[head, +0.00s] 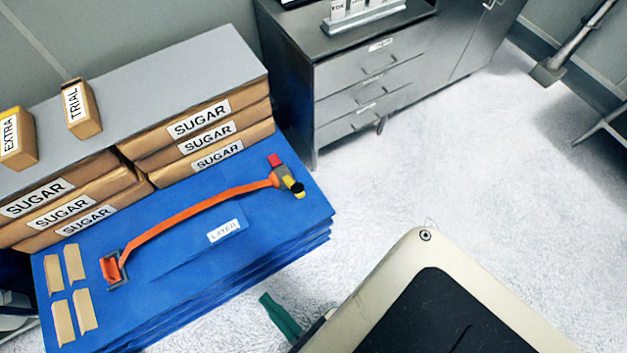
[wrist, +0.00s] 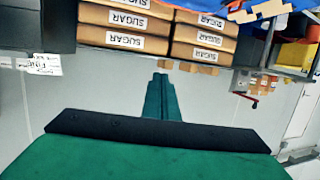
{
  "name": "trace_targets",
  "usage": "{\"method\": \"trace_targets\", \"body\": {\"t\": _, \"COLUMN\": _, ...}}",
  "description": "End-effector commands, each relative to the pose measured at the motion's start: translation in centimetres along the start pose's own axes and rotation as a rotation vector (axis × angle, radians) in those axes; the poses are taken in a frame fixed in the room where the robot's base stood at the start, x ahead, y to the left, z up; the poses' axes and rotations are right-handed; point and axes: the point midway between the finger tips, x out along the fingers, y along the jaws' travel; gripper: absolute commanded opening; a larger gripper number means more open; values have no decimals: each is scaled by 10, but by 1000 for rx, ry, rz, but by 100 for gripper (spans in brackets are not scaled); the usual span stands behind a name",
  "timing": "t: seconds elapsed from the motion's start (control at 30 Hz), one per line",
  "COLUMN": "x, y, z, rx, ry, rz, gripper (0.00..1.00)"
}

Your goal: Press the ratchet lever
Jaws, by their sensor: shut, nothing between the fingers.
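An orange strap (head: 200,208) lies across the blue stacked sheets (head: 180,262), from a grey hooked bracket (head: 114,268) on the left to a small ratchet (head: 284,179) on the right. The ratchet has a red end (head: 275,160) and a yellow part with a black knob (head: 297,189). I cannot tell which of these is the lever. My green gripper (head: 279,314) is partly in the head view, below and apart from the ratchet, over the floor. In the wrist view my gripper (wrist: 161,84) is shut and empty. I cannot make out the ratchet there.
A grey drawer cabinet (head: 370,75) stands at the back. A red crank (wrist: 252,103) shows in the wrist view.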

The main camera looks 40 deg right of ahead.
Motion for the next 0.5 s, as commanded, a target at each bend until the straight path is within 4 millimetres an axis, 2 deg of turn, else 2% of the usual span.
{"method": "trace_targets", "body": {"t": 0.37, "x": 0, "y": 0, "z": 0, "rx": 0, "ry": 0, "rz": 0, "gripper": 0}}
{"method": "trace_targets", "body": {"t": 0.5, "x": 10, "y": 6, "z": 8, "rx": -2, "ry": -16, "rz": 23, "gripper": 0}}
